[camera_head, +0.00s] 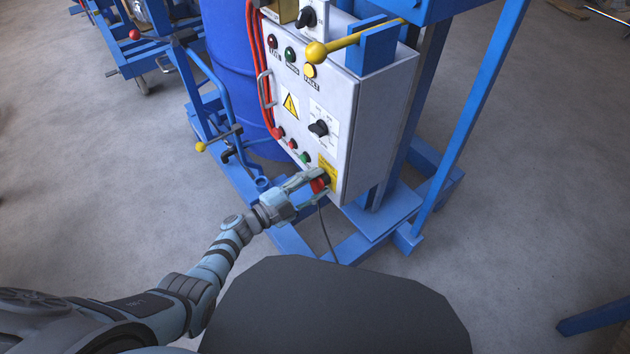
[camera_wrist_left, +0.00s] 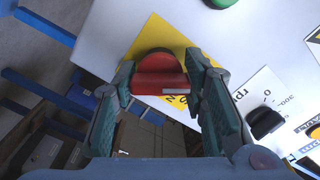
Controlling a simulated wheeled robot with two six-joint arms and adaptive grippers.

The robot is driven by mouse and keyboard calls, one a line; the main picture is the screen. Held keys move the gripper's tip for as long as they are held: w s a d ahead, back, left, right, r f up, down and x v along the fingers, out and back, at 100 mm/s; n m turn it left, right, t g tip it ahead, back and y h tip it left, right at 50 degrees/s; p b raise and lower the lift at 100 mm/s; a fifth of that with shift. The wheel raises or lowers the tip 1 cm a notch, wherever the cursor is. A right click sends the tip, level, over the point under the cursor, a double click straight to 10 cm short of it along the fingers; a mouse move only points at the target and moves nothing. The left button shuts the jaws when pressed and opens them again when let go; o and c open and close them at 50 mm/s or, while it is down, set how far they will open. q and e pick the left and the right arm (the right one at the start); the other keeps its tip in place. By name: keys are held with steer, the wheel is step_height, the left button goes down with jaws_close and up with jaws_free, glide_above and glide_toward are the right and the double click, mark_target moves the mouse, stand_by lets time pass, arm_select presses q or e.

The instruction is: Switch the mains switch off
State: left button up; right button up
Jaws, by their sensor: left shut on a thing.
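The mains switch (camera_head: 319,185) is a red rotary knob on a yellow plate (camera_head: 327,168) at the lower corner of the grey control panel (camera_head: 340,100). My left gripper (camera_head: 311,184) is at the knob with its fingers on either side. In the left wrist view the red mains switch (camera_wrist_left: 158,80) sits between the two green-padded fingers of my left gripper (camera_wrist_left: 165,92). The gripper is shut on its grip bar. The bar lies nearly level across that picture. The lettering on the yellow plate is mostly hidden. My right gripper is not in view.
A black rotary knob (camera_head: 318,128), several coloured buttons and lamps, and a yellow ball-ended lever (camera_head: 318,52) are on or near the panel. Red cables (camera_head: 262,80) run down its left edge. A blue drum (camera_head: 235,70) stands behind. Blue frame legs surround the panel's base.

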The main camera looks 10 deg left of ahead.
arm_select(q)
steer(key=shift+n, duration=0.8)
steer(key=o, duration=1.2)
steer(key=shift+s+a, duration=0.15)
steer(key=v, duration=1.1)
steer(key=shift+s+a, duration=0.2)
steer(key=shift+s, duration=0.1)
